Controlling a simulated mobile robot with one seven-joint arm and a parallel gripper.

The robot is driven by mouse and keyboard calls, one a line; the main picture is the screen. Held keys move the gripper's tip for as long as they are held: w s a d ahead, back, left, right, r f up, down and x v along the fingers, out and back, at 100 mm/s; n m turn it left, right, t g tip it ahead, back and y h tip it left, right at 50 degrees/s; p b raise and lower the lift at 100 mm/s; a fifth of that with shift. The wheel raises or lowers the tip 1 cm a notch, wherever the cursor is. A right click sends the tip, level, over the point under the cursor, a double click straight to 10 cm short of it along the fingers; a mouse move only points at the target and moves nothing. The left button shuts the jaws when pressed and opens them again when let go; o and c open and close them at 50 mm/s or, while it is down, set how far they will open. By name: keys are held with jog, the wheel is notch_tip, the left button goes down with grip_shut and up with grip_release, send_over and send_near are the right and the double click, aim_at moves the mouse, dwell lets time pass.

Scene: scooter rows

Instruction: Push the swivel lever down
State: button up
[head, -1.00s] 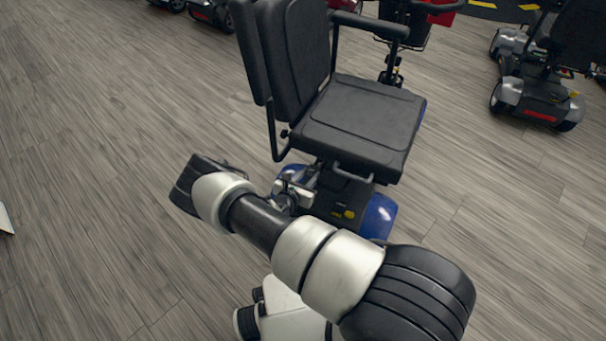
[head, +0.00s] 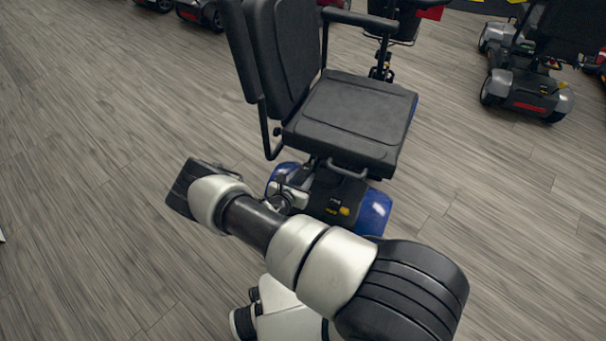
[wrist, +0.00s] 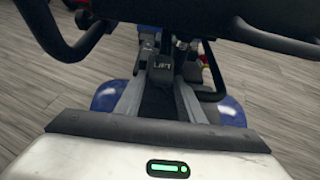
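A scooter with a black seat (head: 352,112) and blue fenders stands ahead of me. A black loop handle (head: 347,172) hangs under the seat's edge; a black bar also shows at the wrist view's upper right (wrist: 275,40). I cannot tell for sure which part is the swivel lever. A dark curved lever (wrist: 213,78) sits below the seat in the wrist view, near a black block marked LIFT (wrist: 161,68). My gripper (wrist: 160,60) points under the seat, its two grey fingers apart with nothing held between them. In the head view my arm mostly hides it.
The seat's underside (wrist: 190,10) is close above my gripper. A blue fender (head: 373,212) and yellow part (head: 344,211) are low at the base. Other scooters (head: 528,90) stand behind. The wood-look floor (head: 90,130) at left is clear.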

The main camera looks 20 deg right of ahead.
jog(key=shift+o, duration=0.9)
jog(key=shift+w+d+r, duration=0.1)
jog(key=shift+r, duration=0.05)
jog(key=shift+r, duration=0.15)
jog(key=p+v, duration=0.4)
jog(key=v, duration=1.3)
